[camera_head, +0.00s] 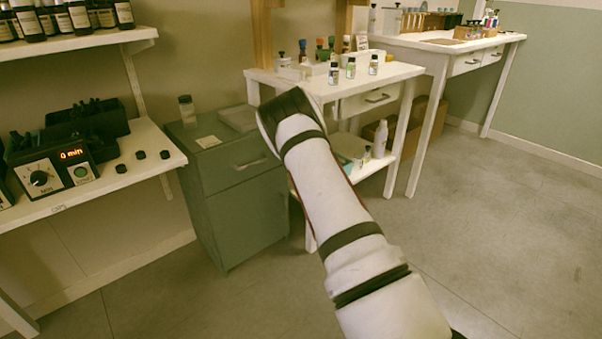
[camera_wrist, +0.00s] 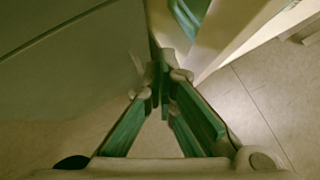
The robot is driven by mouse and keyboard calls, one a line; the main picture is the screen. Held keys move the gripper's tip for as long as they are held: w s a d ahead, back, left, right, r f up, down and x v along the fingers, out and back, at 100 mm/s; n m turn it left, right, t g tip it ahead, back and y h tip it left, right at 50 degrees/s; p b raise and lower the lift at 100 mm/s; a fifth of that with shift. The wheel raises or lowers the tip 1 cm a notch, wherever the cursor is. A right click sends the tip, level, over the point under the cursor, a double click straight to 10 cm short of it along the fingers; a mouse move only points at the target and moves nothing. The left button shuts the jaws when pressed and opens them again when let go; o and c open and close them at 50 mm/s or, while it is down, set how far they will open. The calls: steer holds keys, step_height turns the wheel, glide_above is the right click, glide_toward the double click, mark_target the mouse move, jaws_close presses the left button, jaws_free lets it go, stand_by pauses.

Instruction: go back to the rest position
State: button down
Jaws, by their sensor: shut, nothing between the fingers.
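My arm (camera_head: 320,185) reaches from the bottom right of the head view up toward the small white table, and its far end hides my gripper there. In the wrist view my gripper (camera_wrist: 163,80) is shut, with its green fingers meeting at the tips and nothing between them. It points down past the grey-green cabinet (camera_wrist: 60,80) on the left and the white table's parts on the right, with the floor below. I cannot tell how far the fingers are from the cabinet or the table.
The grey-green cabinet (camera_head: 240,210) stands left of my arm, with a jar (camera_head: 187,110) on top. The white table (camera_head: 405,72) behind my arm carries several small bottles. A shelf (camera_head: 140,165) with a timer device (camera_head: 55,170) is at the left. The floor (camera_head: 500,215) at the right is clear.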

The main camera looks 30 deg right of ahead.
steer(key=s+r+m+h, duration=0.1)
steer(key=s+r+m, duration=0.3)
steer(key=r, duration=0.5)
steer(key=s+r+m+h, duration=0.2)
steer(key=r+m, duration=0.4)
steer(key=r, duration=0.3)
steer(key=s+a+r+m+g, duration=0.3)
steer(key=s+a+r+m, duration=0.3)
steer(key=s+r+m, duration=0.35)
steer(key=s+a+r+m+g+y, duration=0.1)
steer(key=s+a+r+m, duration=0.1)
steer(key=s+a, duration=0.45)
steer(key=s+a+r+m+y, duration=0.1)
steer(key=s+a+r+m, duration=0.15)
steer(key=s, duration=0.65)
steer(key=s+a+r+m+g+y, duration=0.1)
steer(key=s+a+m, duration=0.1)
steer(key=s+a, duration=0.45)
steer(key=s+a+f+m+g+y, duration=0.25)
steer(key=s+a, duration=0.25)
steer(key=s, duration=0.7)
steer(key=s+a+f+m+g+y, duration=0.1)
steer(key=s+a+m, duration=0.4)
steer(key=s, duration=0.8)
step_height(320, 180, up, 34)
steer(key=n+t+p, duration=0.2)
steer(key=t+p, duration=0.2)
steer(key=p, duration=2.8)
steer(key=shift+w+a, duration=0.15)
steer(key=shift+w, duration=0.1)
